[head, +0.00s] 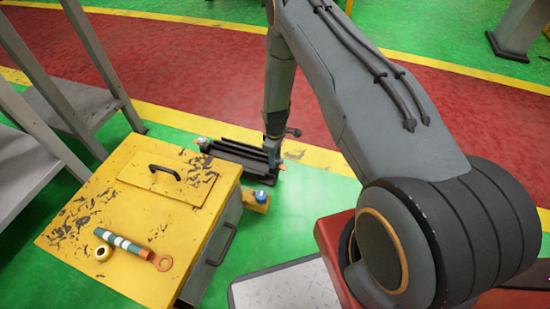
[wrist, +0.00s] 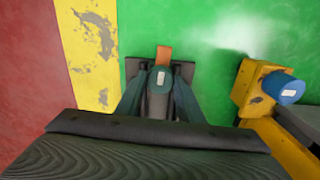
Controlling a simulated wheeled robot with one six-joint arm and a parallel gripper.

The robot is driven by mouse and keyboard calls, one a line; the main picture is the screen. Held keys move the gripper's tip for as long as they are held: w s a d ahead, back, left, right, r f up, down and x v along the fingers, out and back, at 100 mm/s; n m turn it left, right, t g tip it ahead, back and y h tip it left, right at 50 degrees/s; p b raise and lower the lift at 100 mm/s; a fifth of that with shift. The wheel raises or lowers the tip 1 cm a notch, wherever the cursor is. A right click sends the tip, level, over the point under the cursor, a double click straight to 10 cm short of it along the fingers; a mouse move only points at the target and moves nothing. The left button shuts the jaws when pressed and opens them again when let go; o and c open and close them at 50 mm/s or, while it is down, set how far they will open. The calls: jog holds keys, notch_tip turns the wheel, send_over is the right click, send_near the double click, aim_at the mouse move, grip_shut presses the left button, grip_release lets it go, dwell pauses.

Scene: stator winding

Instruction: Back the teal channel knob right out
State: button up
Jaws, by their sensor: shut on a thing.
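The teal channel knob (wrist: 160,77), with a pale mark on its face, sits between the two fingers of my gripper (wrist: 158,88) in the wrist view. The fingers are shut on it, one on each side. An orange tab (wrist: 164,54) shows just beyond the knob. In the head view my gripper (head: 273,152) is down at the right end of a long dark ribbed fixture (head: 238,152); the knob there is hidden or too small to make out.
A yellow block with a blue knob (head: 261,195) stands near the fixture; the blue knob also shows in the wrist view (wrist: 288,88). A worn yellow-topped cabinet (head: 130,215) carries a striped cylinder (head: 123,243). Grey shelving (head: 85,60) stands left. Green floor (head: 310,215) is clear.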

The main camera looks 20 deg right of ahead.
jog(key=shift+s+f, duration=0.1)
dwell(0.5)
jog(key=o, duration=1)
jog(key=shift+o, duration=0.2)
notch_tip(320, 180, up, 8)
jog(key=p, duration=0.2)
jog(key=shift+f+p, duration=0.1)
jog(key=shift+p, duration=0.25)
